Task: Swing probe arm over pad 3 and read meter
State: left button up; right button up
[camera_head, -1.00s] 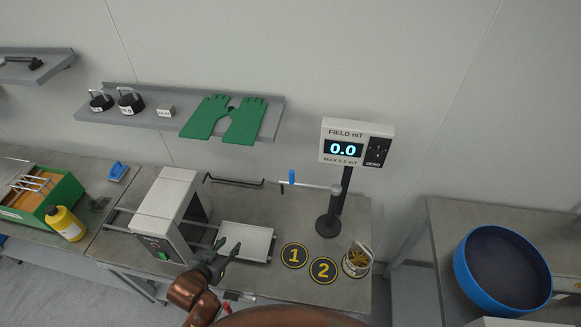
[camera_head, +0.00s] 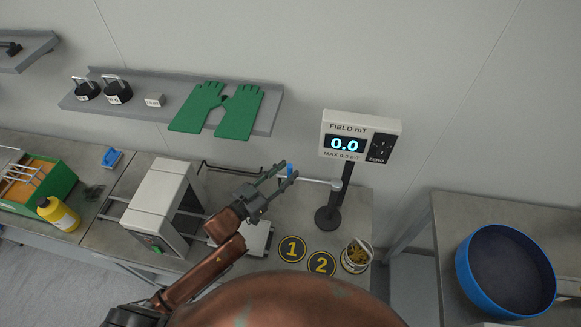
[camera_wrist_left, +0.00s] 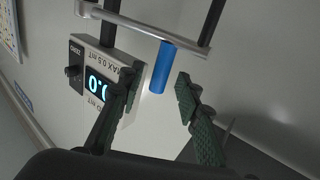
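The probe arm (camera_head: 318,182) is a thin pale bar reaching left from the black stand (camera_head: 328,215), with a blue handle (camera_head: 291,171) at its end. My left gripper (camera_head: 286,173) is open at the handle. In the left wrist view the blue handle (camera_wrist_left: 162,67) lies between and just beyond the spread fingers (camera_wrist_left: 157,88), with gaps on both sides. The meter (camera_head: 358,138) reads 0.0, "FIELD mT". Pads 1 (camera_head: 292,248) and 2 (camera_head: 321,264) are plain; no number 3 shows. A can of yellowish pieces (camera_head: 355,257) stands right of pad 2.
A white-grey machine (camera_head: 160,205) with a flat plate (camera_head: 258,238) stands left of the pads. A shelf (camera_head: 190,133) with green gloves (camera_head: 239,112) hangs above. A yellow bottle (camera_head: 58,213) is at left, a blue round tub (camera_head: 463,268) at right.

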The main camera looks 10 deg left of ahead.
pick_arm(q)
jog(key=shift+x, duration=0.9)
jog(key=shift+w+d, duration=0.1)
jog(key=shift+w, duration=0.1)
jog(key=c, duration=0.5)
grip_shut()
pick_arm(e)
jog(key=shift+w+a+r, duration=0.1)
jog(key=shift+w+a, duration=0.2)
jog(key=shift+w, duration=0.5)
jog(key=shift+d, duration=0.2)
